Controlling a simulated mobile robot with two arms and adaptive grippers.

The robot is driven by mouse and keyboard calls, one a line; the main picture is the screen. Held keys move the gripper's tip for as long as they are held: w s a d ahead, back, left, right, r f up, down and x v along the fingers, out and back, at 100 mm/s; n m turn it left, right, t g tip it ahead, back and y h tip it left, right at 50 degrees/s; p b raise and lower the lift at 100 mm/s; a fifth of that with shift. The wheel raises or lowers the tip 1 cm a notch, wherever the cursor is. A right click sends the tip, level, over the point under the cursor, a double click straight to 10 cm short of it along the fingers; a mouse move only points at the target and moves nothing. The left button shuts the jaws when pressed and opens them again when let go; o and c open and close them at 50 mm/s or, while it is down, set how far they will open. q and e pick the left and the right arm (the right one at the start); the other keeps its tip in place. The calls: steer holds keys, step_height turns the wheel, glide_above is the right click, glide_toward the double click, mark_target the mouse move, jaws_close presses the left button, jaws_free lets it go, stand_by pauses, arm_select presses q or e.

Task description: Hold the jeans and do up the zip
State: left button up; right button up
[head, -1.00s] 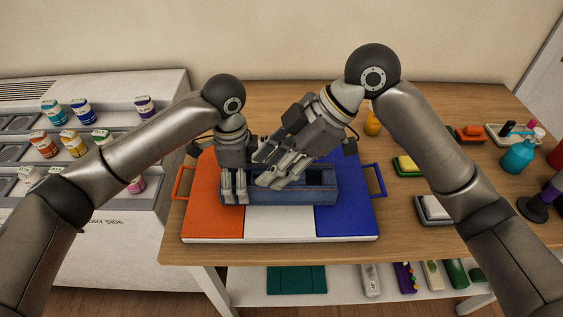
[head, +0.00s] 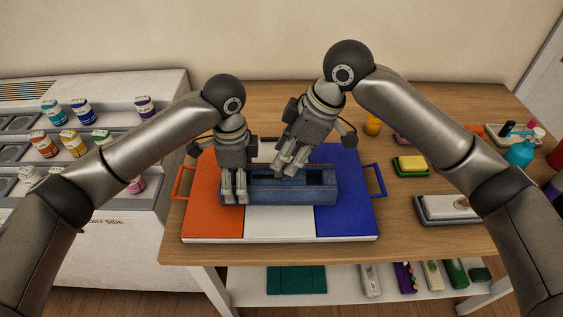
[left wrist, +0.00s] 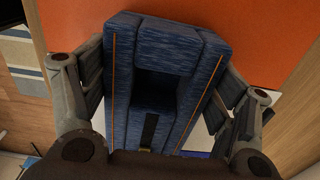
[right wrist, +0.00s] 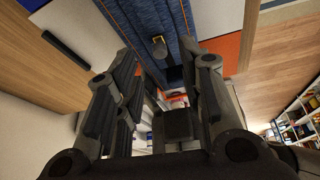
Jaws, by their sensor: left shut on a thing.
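The jeans (head: 325,192) are a blue denim, box-like piece with a long opening along the top, lying across a tray of orange, white and blue. My left gripper (head: 234,198) is shut on the left end of the jeans; the left wrist view shows its fingers on both sides of the denim (left wrist: 123,60). My right gripper (head: 286,170) points down over the middle of the jeans. In the right wrist view its fingers (right wrist: 166,62) are apart, with a small dark zip pull with a brassy edge (right wrist: 159,46) beyond them. They appear clear of the pull.
The tray (head: 345,222) has an orange handle on the left and a blue one on the right. A sponge (head: 410,165) and a grey-rimmed tray (head: 447,207) stand to the right. Bottles fill a rack at left. The white tray section in front of the jeans is clear.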

steer(key=shift+x, duration=1.95)
jaws_close()
